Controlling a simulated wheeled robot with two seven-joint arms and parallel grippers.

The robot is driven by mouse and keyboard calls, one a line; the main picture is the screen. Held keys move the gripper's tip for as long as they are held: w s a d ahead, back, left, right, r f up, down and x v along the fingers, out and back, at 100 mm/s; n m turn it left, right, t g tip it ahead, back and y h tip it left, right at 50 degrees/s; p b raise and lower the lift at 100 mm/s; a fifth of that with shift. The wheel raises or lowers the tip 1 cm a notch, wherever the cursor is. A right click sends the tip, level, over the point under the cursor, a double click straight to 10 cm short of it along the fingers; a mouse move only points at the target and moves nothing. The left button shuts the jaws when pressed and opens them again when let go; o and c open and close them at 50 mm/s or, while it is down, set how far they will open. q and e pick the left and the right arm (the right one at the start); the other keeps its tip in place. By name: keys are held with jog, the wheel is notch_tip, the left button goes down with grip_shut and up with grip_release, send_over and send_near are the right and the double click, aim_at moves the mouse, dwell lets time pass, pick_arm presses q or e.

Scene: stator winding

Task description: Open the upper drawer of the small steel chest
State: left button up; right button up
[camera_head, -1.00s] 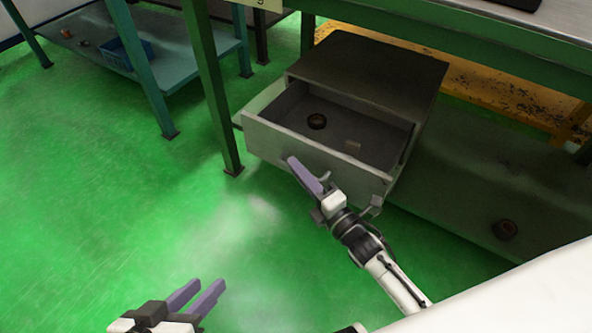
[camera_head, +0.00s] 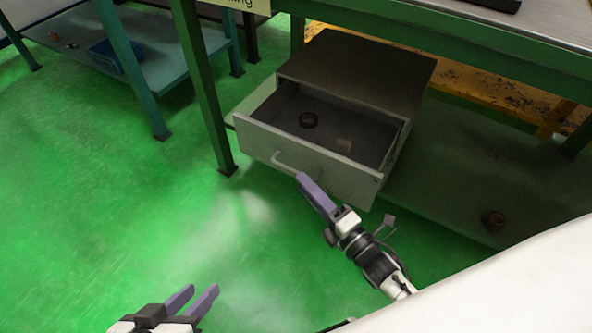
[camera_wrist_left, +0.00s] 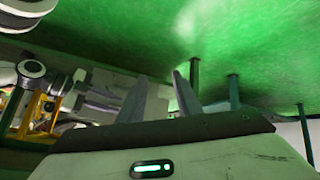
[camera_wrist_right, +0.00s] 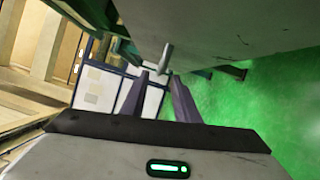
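The small steel chest (camera_head: 360,68) stands on the shelf under the green-framed workbench. Its upper drawer (camera_head: 345,168) is pulled well out, so its inside shows. The drawer's bar handle (camera_head: 290,167) is on the front face. My right gripper (camera_head: 308,180) is in front of the drawer face, just right of the handle in the picture. In the right wrist view its two fingers (camera_wrist_right: 157,85) are parted, with the handle (camera_wrist_right: 167,55) beyond their tips and nothing visible between them. My left gripper (camera_head: 203,289) is open and empty over the green floor.
A green table leg (camera_head: 208,110) stands left of the chest.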

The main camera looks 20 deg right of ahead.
jog(key=v, duration=0.4)
